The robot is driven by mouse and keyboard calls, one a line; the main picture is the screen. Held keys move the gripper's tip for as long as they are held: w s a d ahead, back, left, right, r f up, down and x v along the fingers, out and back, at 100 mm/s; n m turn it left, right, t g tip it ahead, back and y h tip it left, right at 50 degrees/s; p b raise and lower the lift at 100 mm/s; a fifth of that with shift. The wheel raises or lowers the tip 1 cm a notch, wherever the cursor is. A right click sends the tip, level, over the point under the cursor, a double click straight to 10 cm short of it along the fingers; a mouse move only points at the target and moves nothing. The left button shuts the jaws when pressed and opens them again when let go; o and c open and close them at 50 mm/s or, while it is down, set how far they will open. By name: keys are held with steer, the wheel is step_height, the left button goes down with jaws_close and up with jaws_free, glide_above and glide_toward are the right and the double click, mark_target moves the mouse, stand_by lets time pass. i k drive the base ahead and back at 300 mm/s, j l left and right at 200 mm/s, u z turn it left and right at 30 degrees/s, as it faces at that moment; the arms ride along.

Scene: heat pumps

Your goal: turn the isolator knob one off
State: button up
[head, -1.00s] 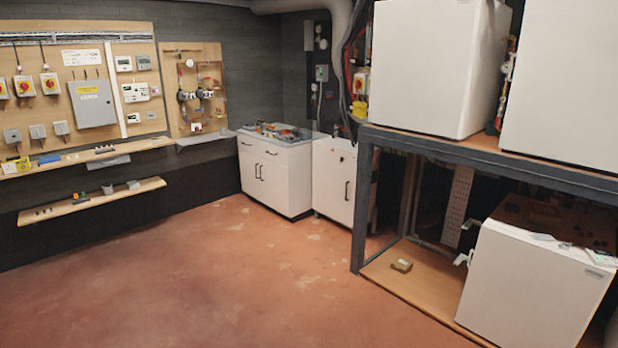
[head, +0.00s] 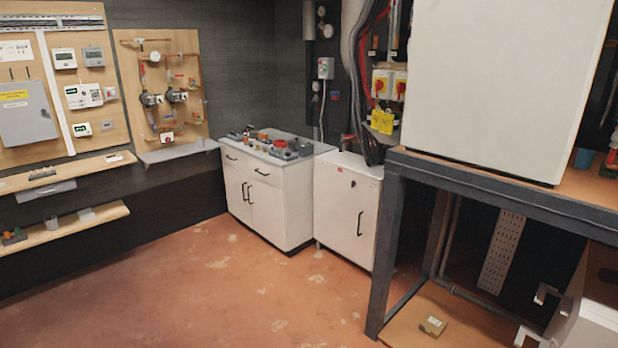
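Two isolator switches are mounted side by side on the wall at the upper right, beside the large white heat pump.
A dark metal frame (head: 480,180) carries a white heat pump (head: 508,80) at the right. Shelves (head: 65,230) line the left wall. The reddish floor (head: 230,300) in front is clear.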

mark_target(380, 84)
steer(key=i, duration=2.35)
steer(key=i+u, duration=0.15)
steer(key=i, duration=0.3)
steer(key=i+l+u, duration=0.15)
steer(key=i, duration=0.25)
steer(key=i+l+u, duration=0.15)
steer(key=i, duration=0.25)
